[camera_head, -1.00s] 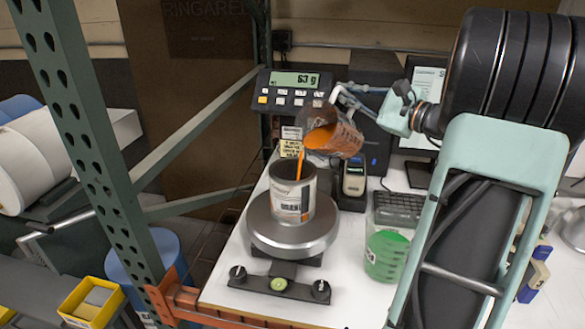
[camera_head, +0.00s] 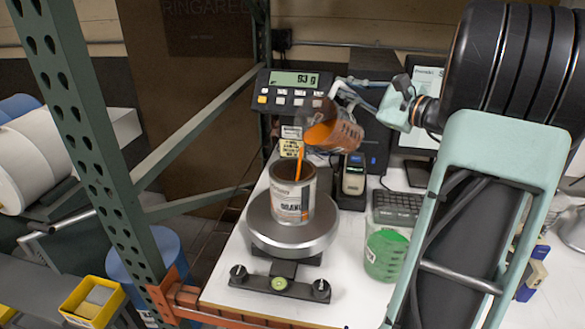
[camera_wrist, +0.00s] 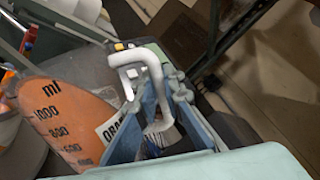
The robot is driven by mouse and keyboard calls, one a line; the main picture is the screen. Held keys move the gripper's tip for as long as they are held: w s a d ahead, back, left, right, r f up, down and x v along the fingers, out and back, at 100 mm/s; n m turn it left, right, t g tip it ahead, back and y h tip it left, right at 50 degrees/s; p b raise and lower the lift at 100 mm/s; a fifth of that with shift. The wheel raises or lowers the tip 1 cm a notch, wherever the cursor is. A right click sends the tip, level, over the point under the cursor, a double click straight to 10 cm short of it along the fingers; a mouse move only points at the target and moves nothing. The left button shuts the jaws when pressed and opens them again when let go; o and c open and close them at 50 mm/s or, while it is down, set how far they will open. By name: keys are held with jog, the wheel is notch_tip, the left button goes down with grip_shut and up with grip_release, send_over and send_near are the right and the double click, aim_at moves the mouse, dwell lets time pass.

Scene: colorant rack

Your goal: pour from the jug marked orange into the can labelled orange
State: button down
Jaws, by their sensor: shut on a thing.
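My gripper (camera_wrist: 165,115) is shut on the white handle of the clear jug (camera_head: 345,133), which is partly hidden behind the fingers in the wrist view. The jug is tilted with its mouth down to the left. Orange liquid lies inside it, and an orange stream (camera_head: 299,163) falls from its lip into the can. The wrist view shows the jug's ml scale (camera_wrist: 60,120) and part of a label starting "ORA". The open can (camera_head: 291,205) with a white and orange label stands upright on the round scale pan (camera_head: 262,232), below the jug's lip.
The scale display (camera_head: 295,79) behind the can appears to read 63 g. A jug with green liquid (camera_head: 386,254) stands right of the scale. A small handheld device (camera_head: 354,175) and a keyboard (camera_head: 398,208) are behind it. A green rack post (camera_head: 88,140) rises at the left.

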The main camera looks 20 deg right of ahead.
jog(key=shift+n, duration=0.5)
jog(key=shift+s+a+r+p, duration=0.15)
jog(key=shift+r+p, duration=0.5)
jog(key=shift+r, duration=0.4)
jog(key=shift+a+r+p, duration=0.2)
jog(key=shift+r+p, duration=0.45)
jog(key=shift+r, duration=0.4)
jog(key=shift+s+a+r+p, duration=0.15)
jog(key=shift+r+p, duration=0.5)
jog(key=shift+r, duration=0.4)
dwell(0.8)
